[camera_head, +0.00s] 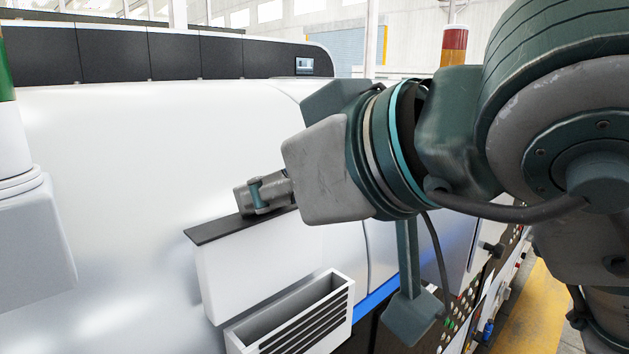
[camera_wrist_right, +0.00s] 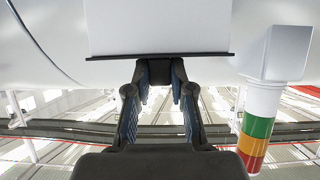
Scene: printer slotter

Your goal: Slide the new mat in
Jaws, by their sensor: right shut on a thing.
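The mat is a flat white panel (camera_head: 250,262) with a dark strip along its top edge, standing roughly upright in the head view. My right gripper (camera_head: 265,195) is shut on the dark strip from above. In the right wrist view the white panel (camera_wrist_right: 160,25) hangs beyond the fingers (camera_wrist_right: 160,78), which meet the middle of the strip (camera_wrist_right: 205,55). A white open-topped slot box (camera_head: 305,312) with dark louvres sits just below and in front of the panel. The panel's lower edge is close to the box; I cannot tell whether they touch. My left gripper is not in view.
A large white rounded machine (camera_head: 120,150) fills the space behind the panel. A signal light (camera_wrist_right: 258,125) stands beside it in the wrist view. A button panel (camera_head: 490,290) and a yellow floor strip (camera_head: 530,310) lie at the right, partly behind my right arm.

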